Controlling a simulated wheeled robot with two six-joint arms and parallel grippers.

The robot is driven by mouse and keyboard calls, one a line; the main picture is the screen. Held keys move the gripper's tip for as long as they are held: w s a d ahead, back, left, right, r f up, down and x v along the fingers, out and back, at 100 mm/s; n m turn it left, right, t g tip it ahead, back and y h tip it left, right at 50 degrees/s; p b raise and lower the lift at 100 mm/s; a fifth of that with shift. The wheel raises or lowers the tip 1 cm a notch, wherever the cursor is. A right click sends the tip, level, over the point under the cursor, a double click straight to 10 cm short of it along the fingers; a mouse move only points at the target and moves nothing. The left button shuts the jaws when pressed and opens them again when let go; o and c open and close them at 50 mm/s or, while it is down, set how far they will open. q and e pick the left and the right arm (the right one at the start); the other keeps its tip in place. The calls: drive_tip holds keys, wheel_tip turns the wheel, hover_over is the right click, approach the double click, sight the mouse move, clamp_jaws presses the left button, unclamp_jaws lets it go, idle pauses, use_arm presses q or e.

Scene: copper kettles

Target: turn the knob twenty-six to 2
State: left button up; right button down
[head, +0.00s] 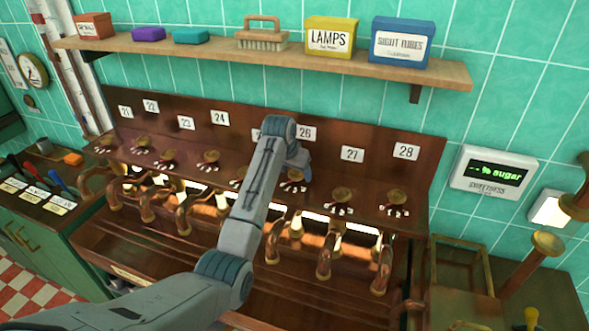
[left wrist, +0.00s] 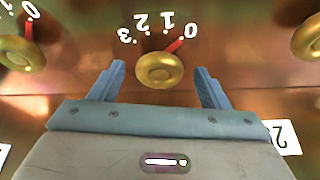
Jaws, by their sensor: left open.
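Knob twenty-six (head: 292,175) is a round brass knob on the copper panel, below the white label 26 (head: 306,133). In the left wrist view, a brass knob (left wrist: 159,70) sits between the fingers of my left gripper (left wrist: 160,78). The fingers are open, one on each side, with visible gaps to the knob. Its red pointer slants up and right, towards the 0 of an upside-down scale (left wrist: 160,25) marked 0 to 3. In the head view my left gripper (head: 298,168) is at knob twenty-six, partly hidden by my arm. My right gripper is not in view.
Neighbouring knobs stand on both sides, such as the one under 27 (head: 341,194). Copper pipes (head: 325,250) stick out below the panel. A wooden shelf (head: 440,73) with boxes runs above.

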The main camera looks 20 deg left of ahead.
use_arm(q)
drive_tip(key=c, duration=1)
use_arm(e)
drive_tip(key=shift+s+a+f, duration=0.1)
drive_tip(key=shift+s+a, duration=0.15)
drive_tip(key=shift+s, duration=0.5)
